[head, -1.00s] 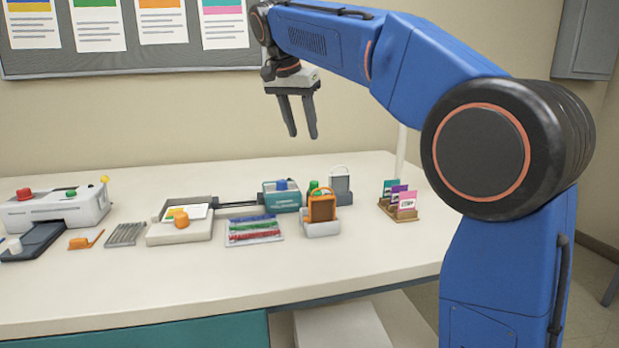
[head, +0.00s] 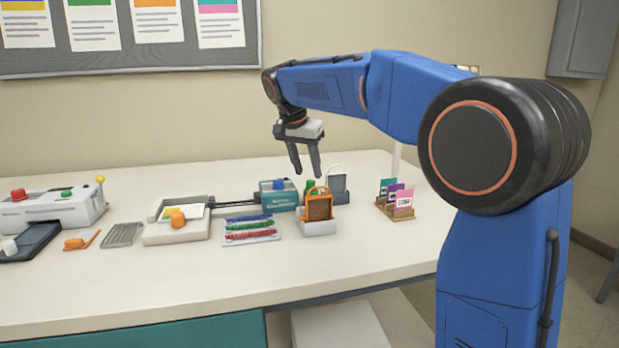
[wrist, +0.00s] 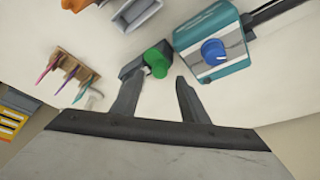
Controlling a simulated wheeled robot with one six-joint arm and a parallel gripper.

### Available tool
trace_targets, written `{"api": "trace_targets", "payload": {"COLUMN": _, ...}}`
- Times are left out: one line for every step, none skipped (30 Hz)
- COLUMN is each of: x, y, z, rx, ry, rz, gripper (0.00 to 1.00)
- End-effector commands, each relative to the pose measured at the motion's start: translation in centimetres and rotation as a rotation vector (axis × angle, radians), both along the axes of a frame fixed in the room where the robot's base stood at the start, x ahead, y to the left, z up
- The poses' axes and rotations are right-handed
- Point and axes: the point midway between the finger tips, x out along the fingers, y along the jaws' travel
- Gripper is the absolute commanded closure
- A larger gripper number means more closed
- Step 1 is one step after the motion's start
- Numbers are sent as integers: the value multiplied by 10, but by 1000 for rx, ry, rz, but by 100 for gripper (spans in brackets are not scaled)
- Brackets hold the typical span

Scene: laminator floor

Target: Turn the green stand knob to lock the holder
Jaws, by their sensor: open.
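The green stand knob (head: 310,186) shows partly behind an orange-framed holder (head: 319,206) in the head view. In the wrist view the green knob (wrist: 157,60) sits at the end of a dark grey stand part (wrist: 133,67). My gripper (head: 307,174) is open and empty, pointing down above the knob. In the wrist view the knob appears just beyond the gap between my fingertips (wrist: 160,78), nearer the left finger. I see no contact with it. A grey holder with a loop handle (head: 337,183) stands behind; I cannot tell which holder the knob locks.
A teal box with a blue knob (head: 279,196) stands left of the stand. A wooden card rack (head: 395,208) is to the right. A tray of coloured strips (head: 250,236) lies in front left. The table's front is clear.

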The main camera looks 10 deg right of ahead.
Motion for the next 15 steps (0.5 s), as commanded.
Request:
{"api": "trace_targets", "payload": {"x": 2, "y": -3, "z": -8, "rx": 0, "ry": 2, "rz": -2, "gripper": 60}}
{"api": "trace_targets", "payload": {"x": 3, "y": -4, "z": -11, "rx": 0, "ry": 2, "rz": -2, "gripper": 60}}
{"api": "trace_targets", "payload": {"x": 4, "y": -5, "z": -16, "rx": 0, "ry": 2, "rz": -2, "gripper": 60}}
{"api": "trace_targets", "payload": {"x": 5, "y": -6, "z": -19, "rx": 0, "ry": 2, "rz": -2, "gripper": 60}}
{"api": "trace_targets", "payload": {"x": 6, "y": -7, "z": -21, "rx": 0, "ry": 2, "rz": -2, "gripper": 60}}
{"api": "trace_targets", "payload": {"x": 7, "y": -8, "z": -25, "rx": 0, "ry": 0, "rz": -1, "gripper": 60}}
{"api": "trace_targets", "payload": {"x": 8, "y": -8, "z": -27, "rx": 0, "ry": 0, "rz": -1, "gripper": 60}}
{"api": "trace_targets", "payload": {"x": 8, "y": -9, "z": -29, "rx": -1, "ry": 1, "rz": 0, "gripper": 60}}
{"api": "trace_targets", "payload": {"x": 9, "y": -9, "z": -30, "rx": -1, "ry": 1, "rz": 0, "gripper": 60}}
{"api": "trace_targets", "payload": {"x": 9, "y": -10, "z": -31, "rx": -1, "ry": 1, "rz": 0, "gripper": 60}}
{"api": "trace_targets", "payload": {"x": 9, "y": -10, "z": -32, "rx": -1, "ry": 1, "rz": 0, "gripper": 60}}
{"api": "trace_targets", "payload": {"x": 9, "y": -10, "z": -33, "rx": -1, "ry": 1, "rz": 0, "gripper": 60}}
{"api": "trace_targets", "payload": {"x": 10, "y": -10, "z": -33, "rx": -1, "ry": 1, "rz": 0, "gripper": 60}}
{"api": "trace_targets", "payload": {"x": 10, "y": -10, "z": -33, "rx": 0, "ry": 0, "rz": 0, "gripper": 60}}
{"api": "trace_targets", "payload": {"x": 10, "y": -10, "z": -33, "rx": 0, "ry": 0, "rz": 0, "gripper": 60}}
